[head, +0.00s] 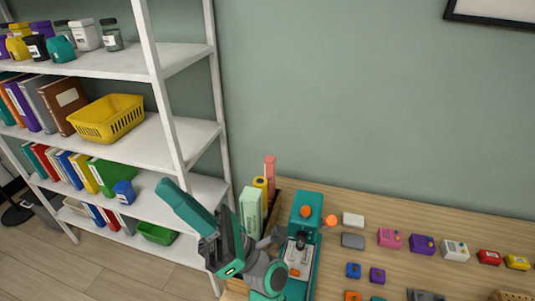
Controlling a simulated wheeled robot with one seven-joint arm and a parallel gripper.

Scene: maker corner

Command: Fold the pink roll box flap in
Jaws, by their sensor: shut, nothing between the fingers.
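A pink roll (270,168) stands upright at the left end of the table, behind a yellow roll (260,184) and a tall pale green box (251,212). I cannot make out a box or flap belonging to the pink roll; its lower part is hidden.
A teal machine with an orange knob (306,211) stands right of the pale green box. Small coloured modules, such as a pink one (390,238), lie on the wooden table (350,195). A white shelf (195,132) stands left.

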